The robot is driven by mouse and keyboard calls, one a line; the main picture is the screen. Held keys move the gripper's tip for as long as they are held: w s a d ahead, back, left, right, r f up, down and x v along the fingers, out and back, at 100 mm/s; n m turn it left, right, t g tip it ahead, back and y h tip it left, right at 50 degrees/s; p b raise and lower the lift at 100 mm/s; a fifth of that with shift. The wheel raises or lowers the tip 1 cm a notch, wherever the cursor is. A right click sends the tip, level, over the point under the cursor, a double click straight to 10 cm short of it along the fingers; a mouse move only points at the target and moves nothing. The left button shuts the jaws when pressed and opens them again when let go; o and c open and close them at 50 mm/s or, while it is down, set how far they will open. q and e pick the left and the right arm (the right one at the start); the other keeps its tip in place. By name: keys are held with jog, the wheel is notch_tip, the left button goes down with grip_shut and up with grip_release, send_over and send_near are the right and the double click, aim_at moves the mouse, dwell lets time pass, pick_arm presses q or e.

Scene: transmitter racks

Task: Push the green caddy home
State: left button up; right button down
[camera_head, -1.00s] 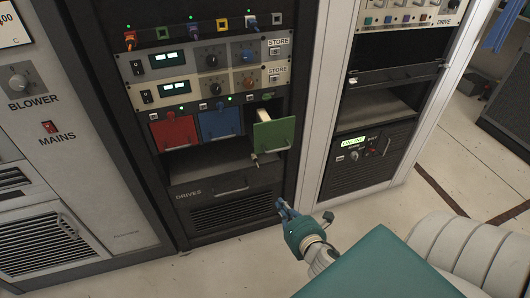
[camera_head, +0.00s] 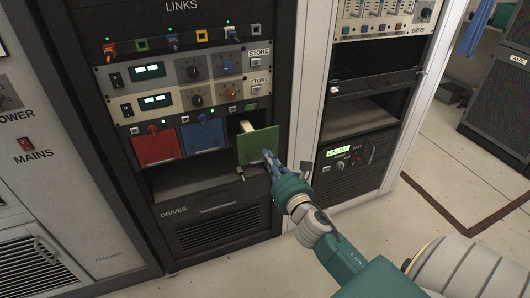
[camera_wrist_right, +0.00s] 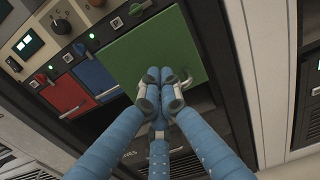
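The green caddy (camera_head: 256,146) sticks out of the drives bay, to the right of the red caddy (camera_head: 159,148) and the blue caddy (camera_head: 202,135), which sit further in. It has a small silver handle low on its face. My right gripper (camera_head: 270,160) is at the lower right of the green face. In the right wrist view its blue fingers (camera_wrist_right: 161,90) are drawn together in front of the green caddy (camera_wrist_right: 155,50), with nothing seen between them. I cannot tell whether the fingertips touch the face. My left gripper is not in view.
Below the caddies are a dark open slot and the drives panel (camera_head: 217,222) with a handle. A pale rack post (camera_head: 307,100) stands right of the bay. The neighbouring rack has an open shelf (camera_head: 360,118). The floor in front is clear.

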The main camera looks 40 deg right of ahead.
aim_at(252, 128)
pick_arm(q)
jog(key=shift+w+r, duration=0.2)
pick_arm(e)
jog(key=shift+x, duration=1.35)
jog(key=x, duration=0.7)
jog(key=shift+a, duration=0.1)
jog(key=b+x, duration=0.1)
jog(key=x, duration=0.3)
jog(key=shift+w, duration=0.35)
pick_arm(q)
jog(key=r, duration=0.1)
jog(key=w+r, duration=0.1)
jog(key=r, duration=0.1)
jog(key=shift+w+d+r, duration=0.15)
pick_arm(e)
jog(key=shift+r, duration=0.25)
jog(key=shift+r, duration=0.1)
jog(key=shift+s+f, duration=0.3)
jog(key=shift+s, duration=0.15)
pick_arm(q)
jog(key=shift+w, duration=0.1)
pick_arm(e)
jog(key=v, duration=1.1)
jog(key=shift+s, duration=0.15)
